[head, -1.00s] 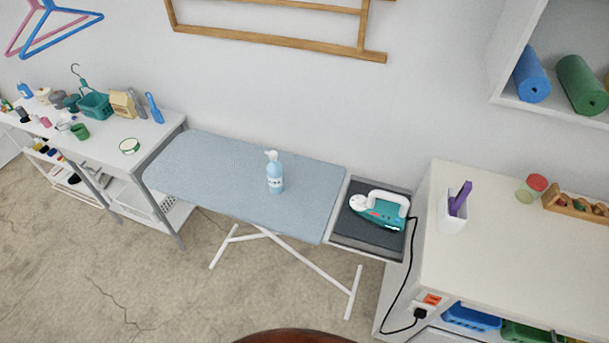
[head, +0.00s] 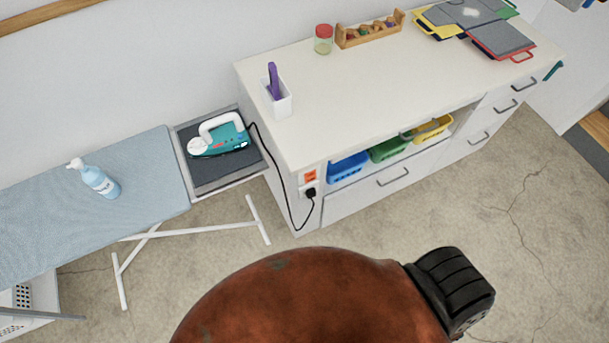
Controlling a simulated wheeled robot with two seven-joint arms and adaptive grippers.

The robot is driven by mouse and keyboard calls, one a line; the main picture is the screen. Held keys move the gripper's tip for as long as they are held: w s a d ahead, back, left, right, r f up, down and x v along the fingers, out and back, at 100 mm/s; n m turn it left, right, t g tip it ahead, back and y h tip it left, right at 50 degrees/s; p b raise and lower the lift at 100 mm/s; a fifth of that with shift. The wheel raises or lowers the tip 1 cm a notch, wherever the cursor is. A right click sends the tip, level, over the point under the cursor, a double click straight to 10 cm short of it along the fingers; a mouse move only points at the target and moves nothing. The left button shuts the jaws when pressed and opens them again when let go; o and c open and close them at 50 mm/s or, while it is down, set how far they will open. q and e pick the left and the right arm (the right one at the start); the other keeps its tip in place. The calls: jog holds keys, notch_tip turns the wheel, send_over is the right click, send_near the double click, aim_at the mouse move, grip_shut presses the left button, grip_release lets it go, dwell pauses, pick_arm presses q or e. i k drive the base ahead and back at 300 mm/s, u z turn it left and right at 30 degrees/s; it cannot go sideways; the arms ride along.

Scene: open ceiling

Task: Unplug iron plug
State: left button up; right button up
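The teal and white iron (head: 219,137) rests on the dark pad of the tray at the right end of the ironing board. Its black cord (head: 281,180) runs from the iron down the side of the white cabinet. The black iron plug (head: 311,193) sits in the white socket (head: 307,185) low on the cabinet's end, beneath an orange switch (head: 310,175). Neither of my grippers shows in the head view.
The ironing board (head: 80,205) with a blue spray bottle (head: 97,178) is at left. The white cabinet (head: 380,100) carries a white holder (head: 277,98), a jar (head: 323,40) and a wooden rack (head: 369,30). Blue, green and yellow bins fill its shelf. Floor (head: 500,200) before it is clear.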

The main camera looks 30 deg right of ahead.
aim_at(311, 192)
jog(key=z, duration=1.75)
jog(key=k, duration=0.7)
jog(key=u, duration=1.1)
